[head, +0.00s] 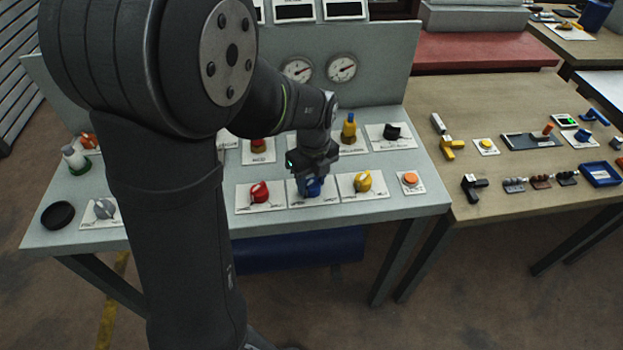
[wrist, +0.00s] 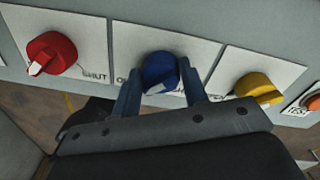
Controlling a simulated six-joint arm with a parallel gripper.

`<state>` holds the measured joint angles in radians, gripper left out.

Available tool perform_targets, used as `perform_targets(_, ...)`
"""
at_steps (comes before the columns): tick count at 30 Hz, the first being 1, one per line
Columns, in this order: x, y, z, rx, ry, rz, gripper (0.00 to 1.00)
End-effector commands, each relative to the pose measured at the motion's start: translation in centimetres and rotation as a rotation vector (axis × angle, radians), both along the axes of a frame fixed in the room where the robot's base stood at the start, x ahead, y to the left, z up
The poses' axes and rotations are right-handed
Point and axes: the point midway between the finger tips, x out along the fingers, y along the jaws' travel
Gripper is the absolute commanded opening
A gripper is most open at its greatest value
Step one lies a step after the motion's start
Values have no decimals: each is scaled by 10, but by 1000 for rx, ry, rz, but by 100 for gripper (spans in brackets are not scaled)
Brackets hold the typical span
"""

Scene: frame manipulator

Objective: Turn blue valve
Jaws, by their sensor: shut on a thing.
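The blue valve (head: 313,187) is a round knob on a white plate near the front edge of the grey bench, between the red and yellow valves. In the wrist view the blue valve (wrist: 160,71) sits between the two fingers, with a white pointer mark on its near side. My gripper (head: 310,174) reaches down onto it from above. In the wrist view my gripper (wrist: 159,88) has one finger on each side of the knob and is shut on it. The fingers and gripper body hide part of the plate and its lettering.
The red valve (head: 260,192) is close on the left and the yellow valve (head: 362,181) close on the right. An orange button (head: 410,179) is further right. A black knob (head: 392,132) and yellow-topped part (head: 349,128) stand behind. Gauges (head: 342,68) are on the back panel.

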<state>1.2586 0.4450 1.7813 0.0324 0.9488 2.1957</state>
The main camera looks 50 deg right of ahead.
Motion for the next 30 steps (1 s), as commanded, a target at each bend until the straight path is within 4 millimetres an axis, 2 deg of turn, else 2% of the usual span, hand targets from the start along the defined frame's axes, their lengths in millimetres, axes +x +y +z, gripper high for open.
perform_targets(11, 0, -1, 1, -3, 2, 142, 17)
perform_targets(30, 1, 1, 1, -5, 3, 732, 17)
